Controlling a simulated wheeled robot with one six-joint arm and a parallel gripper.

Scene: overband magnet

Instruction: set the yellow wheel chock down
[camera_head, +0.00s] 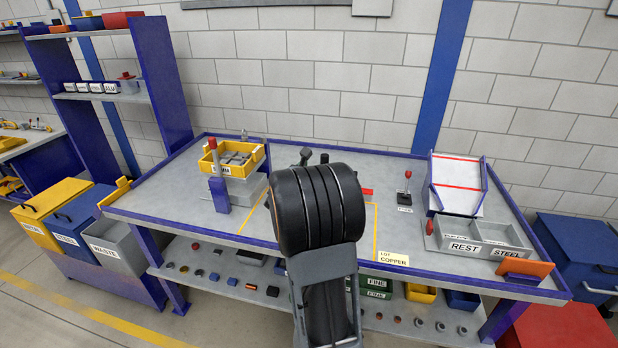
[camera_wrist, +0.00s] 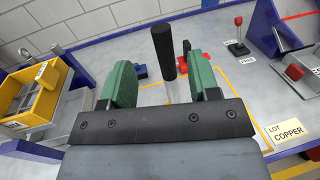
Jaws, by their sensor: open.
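My gripper (camera_wrist: 158,72) shows in the wrist view with its two green-padded fingers spread apart. A black upright handle (camera_wrist: 163,52) on a grey rod shows in the gap; I cannot tell whether it stands between the fingers or beyond them. Nothing yellow is held between the fingers. I cannot make out a yellow wheel chock for certain in either view. In the head view my black arm covers the middle of the workbench (camera_head: 160,207) and hides most of the gripper and what lies under it.
A yellow bin (camera_head: 256,158) stands on the bench left, also in the wrist view (camera_wrist: 45,82). A small red-knobbed lever (camera_head: 406,188), a grey REST/STEEL tray (camera_head: 476,240) and a white chute (camera_head: 458,186) are right.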

